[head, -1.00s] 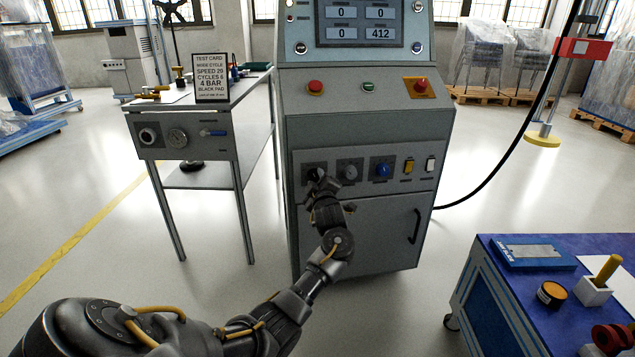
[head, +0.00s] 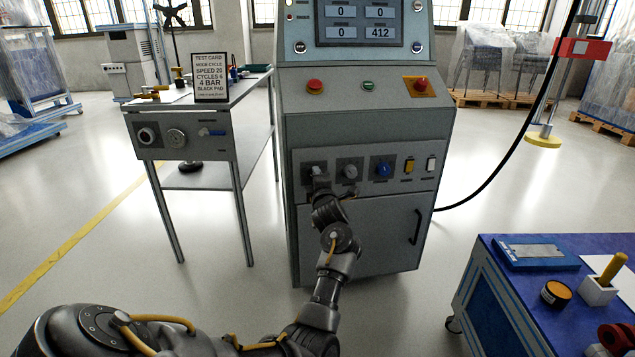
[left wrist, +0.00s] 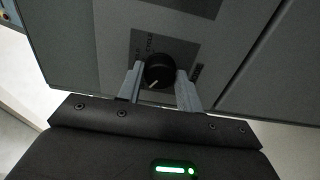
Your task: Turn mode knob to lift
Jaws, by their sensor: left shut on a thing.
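The mode knob (left wrist: 159,70) is black and round with a white pointer line, set on a dark label plate of the grey cabinet. In the left wrist view its pointer line runs toward the lower left. Small lettering stands around it; one word looks like "CYCLE", the rest is too small to read surely. My left gripper (left wrist: 160,77) has one finger on each side of the knob and is shut on it. In the head view my left gripper (head: 318,179) is at the leftmost control of the lower panel and mostly hides the knob. My right gripper is not in view.
Beside the knob on the panel are a grey knob (head: 349,171), a blue knob (head: 383,169), a yellow switch (head: 409,166) and a white switch (head: 431,164). A side table (head: 200,105) carries a test card (head: 210,77). A blue cart (head: 487,300) stands at the right.

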